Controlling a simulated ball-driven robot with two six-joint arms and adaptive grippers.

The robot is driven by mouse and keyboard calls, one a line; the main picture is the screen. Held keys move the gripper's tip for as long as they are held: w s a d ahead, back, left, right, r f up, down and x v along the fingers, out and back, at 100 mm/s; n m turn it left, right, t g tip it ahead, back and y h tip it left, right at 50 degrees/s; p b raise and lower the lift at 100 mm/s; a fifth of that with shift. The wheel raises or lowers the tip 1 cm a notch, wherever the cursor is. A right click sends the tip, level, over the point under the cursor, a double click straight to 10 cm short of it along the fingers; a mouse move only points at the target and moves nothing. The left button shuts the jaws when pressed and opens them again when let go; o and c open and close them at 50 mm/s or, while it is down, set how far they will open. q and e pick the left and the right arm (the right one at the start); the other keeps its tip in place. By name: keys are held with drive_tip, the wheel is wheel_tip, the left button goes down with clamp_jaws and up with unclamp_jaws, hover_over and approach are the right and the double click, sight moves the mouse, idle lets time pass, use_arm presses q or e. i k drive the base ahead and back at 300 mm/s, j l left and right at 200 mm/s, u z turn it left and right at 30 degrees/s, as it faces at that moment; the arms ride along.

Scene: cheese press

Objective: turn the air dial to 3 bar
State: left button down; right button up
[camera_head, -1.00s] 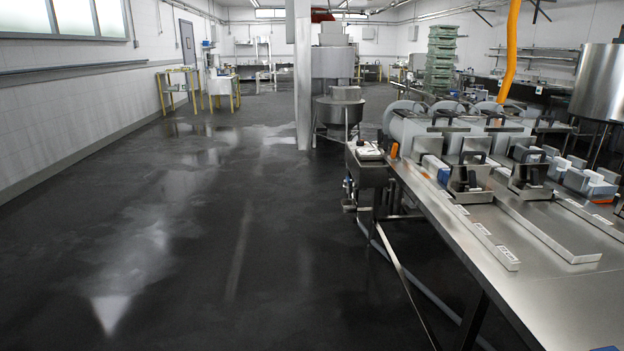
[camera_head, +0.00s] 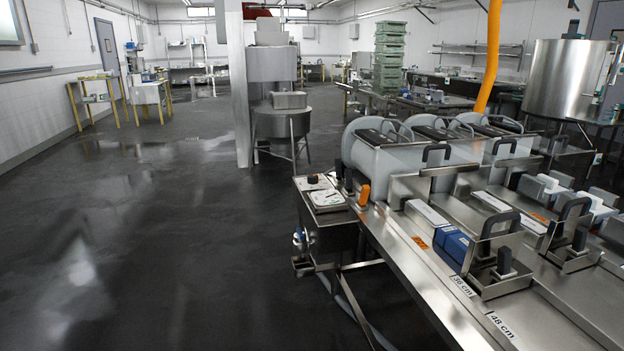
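The cheese press (camera_head: 388,168) stands on the steel table to the right, with pale cylinders and black handles. At its near left end is a small steel stand (camera_head: 330,240) with a sloped top. A small dark knob (camera_head: 313,179) sits on that top beside a white plate or card (camera_head: 326,197). It may be the air dial, but its marks are too small to read. An orange lever or grip (camera_head: 364,194) is just right of the stand. Neither of my grippers is in view.
Blue blocks (camera_head: 453,246) and steel moulds lie on the table, whose front strip carries labels such as 48 cm (camera_head: 503,328). A hose hangs below the stand. A pillar (camera_head: 238,90) and a steel vat (camera_head: 283,122) stand behind. The floor at left (camera_head: 150,240) is clear.

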sight(312, 178)
drive_tip(key=i+j+u, duration=0.1)
drive_tip(key=i, duration=0.35)
drive_tip(key=i+j, duration=0.2)
drive_tip(key=i, duration=0.3)
drive_tip(key=i+j+u, duration=0.15)
drive_tip(key=i, duration=0.3)
